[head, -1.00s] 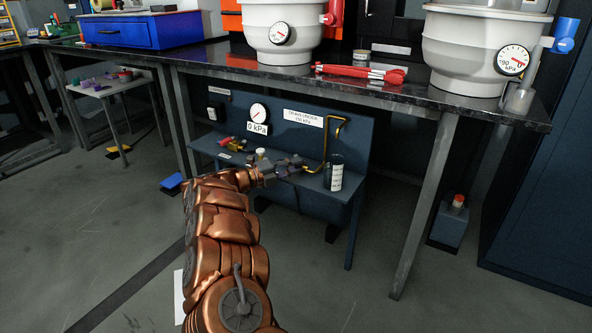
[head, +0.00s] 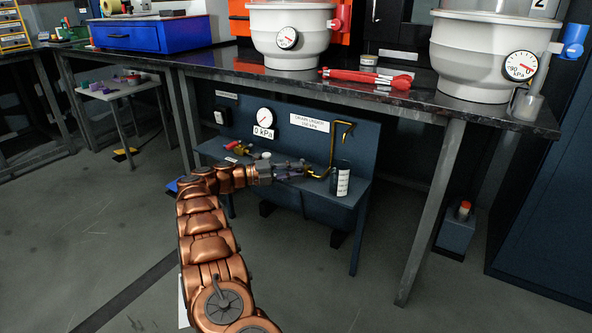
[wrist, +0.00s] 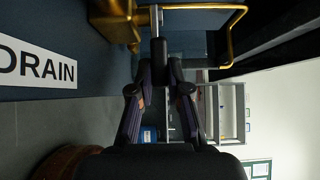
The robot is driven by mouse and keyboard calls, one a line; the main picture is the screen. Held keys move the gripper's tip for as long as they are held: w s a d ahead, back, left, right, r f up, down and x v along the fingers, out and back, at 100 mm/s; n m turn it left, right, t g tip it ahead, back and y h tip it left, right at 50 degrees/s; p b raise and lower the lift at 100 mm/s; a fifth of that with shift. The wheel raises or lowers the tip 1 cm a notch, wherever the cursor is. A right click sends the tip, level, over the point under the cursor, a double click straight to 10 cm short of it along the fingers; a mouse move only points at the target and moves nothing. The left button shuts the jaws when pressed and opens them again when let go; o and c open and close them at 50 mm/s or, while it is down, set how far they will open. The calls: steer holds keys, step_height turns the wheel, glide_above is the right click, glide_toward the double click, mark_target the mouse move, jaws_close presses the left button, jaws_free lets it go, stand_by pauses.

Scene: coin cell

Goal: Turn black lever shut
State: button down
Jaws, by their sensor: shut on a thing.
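The black lever (wrist: 158,62) stands on a bright metal stem beside a brass valve body (wrist: 117,22) in the wrist view. My gripper (wrist: 158,84) has its fingers closed in on the lever from both sides. In the head view my gripper (head: 290,174) reaches in from the left, low over the blue bench stand, close to the bent brass pipe (head: 335,150). The lever is too small and covered to make out there. A white DRAIN label (wrist: 38,66) is at the left in the wrist view.
A labelled bottle (head: 340,181) stands on the stand's shelf, right of my gripper. A gauge (head: 265,117) above a 0 kPa sign is on the back panel. Small red-handled fittings (head: 236,147) lie behind my wrist. The black benchtop (head: 300,80) overhangs above.

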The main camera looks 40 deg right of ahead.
steer(key=shift+w+a+m+g+y+p, duration=0.1)
steer(key=shift+w+m+g+y+p, duration=0.15)
steer(key=shift+m+g+y+p, duration=0.45)
stand_by(0.4)
steer(key=shift+g, duration=0.3)
steer(key=c, duration=1.1)
jaws_free()
